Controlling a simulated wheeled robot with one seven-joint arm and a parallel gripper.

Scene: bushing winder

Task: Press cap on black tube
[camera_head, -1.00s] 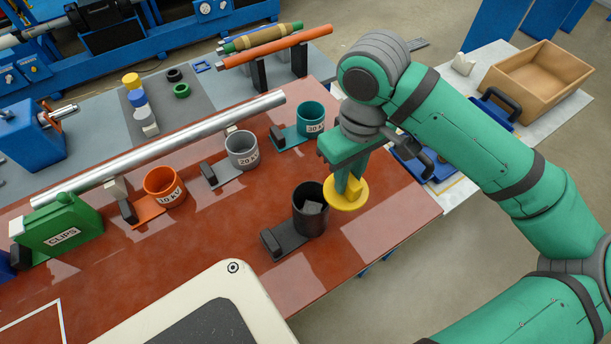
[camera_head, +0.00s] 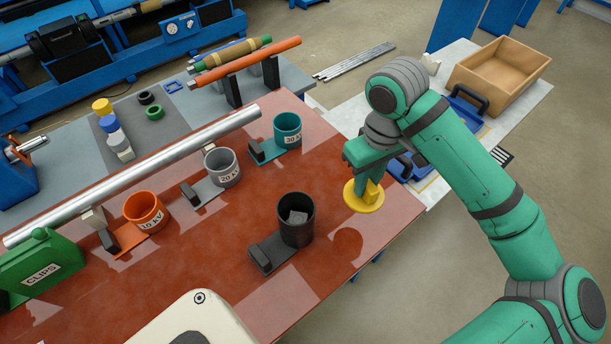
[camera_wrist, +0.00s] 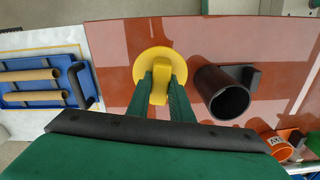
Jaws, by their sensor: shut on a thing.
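A yellow round cap (camera_head: 361,199) with a raised grip is held by my gripper (camera_head: 372,180) above the red table. In the wrist view the gripper fingers (camera_wrist: 162,92) are shut on the grip of the cap (camera_wrist: 160,62). The black tube (camera_head: 297,222) stands upright on its black holder, open at the top, with a small grey piece showing inside. The cap is to the right of the tube and apart from it. In the wrist view the black tube (camera_wrist: 222,95) is right of the cap.
Teal (camera_head: 287,128), grey (camera_head: 222,166) and orange (camera_head: 144,211) cups stand on the red table (camera_head: 330,285). A long silver bar (camera_head: 140,172) lies behind them. A green clips box (camera_head: 40,268) is at left.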

